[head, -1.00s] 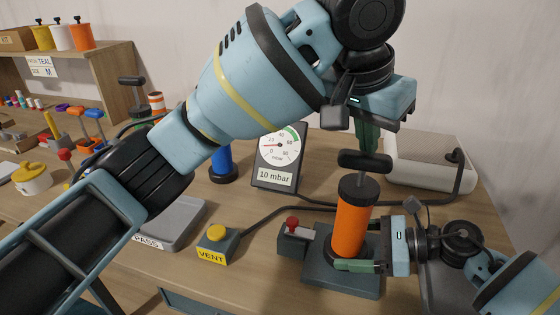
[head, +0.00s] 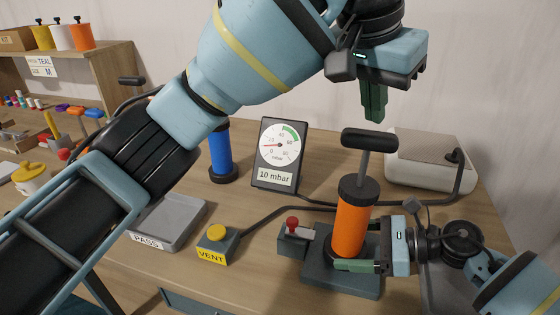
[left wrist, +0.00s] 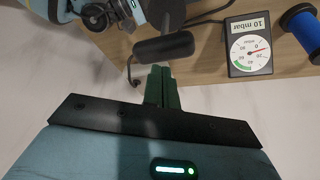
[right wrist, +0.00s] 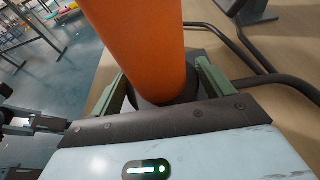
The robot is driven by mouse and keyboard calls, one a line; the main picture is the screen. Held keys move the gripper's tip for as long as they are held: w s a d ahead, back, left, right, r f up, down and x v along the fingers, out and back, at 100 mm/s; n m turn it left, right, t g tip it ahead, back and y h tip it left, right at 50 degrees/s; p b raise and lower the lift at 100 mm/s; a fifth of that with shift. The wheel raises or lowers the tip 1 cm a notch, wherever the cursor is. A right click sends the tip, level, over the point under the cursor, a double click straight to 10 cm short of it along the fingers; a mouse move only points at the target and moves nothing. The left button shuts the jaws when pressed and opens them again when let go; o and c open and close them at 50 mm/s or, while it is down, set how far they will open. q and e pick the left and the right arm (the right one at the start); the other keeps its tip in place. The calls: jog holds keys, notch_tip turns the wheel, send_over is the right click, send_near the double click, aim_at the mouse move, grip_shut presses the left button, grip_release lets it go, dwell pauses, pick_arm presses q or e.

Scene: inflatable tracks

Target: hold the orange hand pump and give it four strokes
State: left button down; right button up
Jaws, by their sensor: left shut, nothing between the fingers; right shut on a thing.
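The orange hand pump (head: 351,228) stands upright on a dark base block (head: 342,277). Its black T-handle (head: 370,140) is raised on a bare grey rod. My right gripper (head: 345,265) is shut on the low part of the pump's orange barrel, which also fills the right wrist view (right wrist: 145,45). My left gripper (head: 375,108) is shut and empty, a little above the handle and apart from it. In the left wrist view the shut fingers (left wrist: 162,85) point at the handle (left wrist: 163,48). The gauge (head: 280,152) reads 10 mbar.
A yellow VENT button box (head: 215,242) and a grey PASS plate (head: 168,222) lie left of the pump. A red-knobbed lever (head: 292,225) adjoins the base. A blue cylinder (head: 220,152) stands behind. A pale box (head: 430,165) with a hose sits at the back right.

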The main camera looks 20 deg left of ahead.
pick_arm(q)
jog(key=shift+r, duration=0.1)
dwell(0.3)
jog(key=shift+r, duration=2.4)
pick_arm(e)
jog(key=o, duration=0.7)
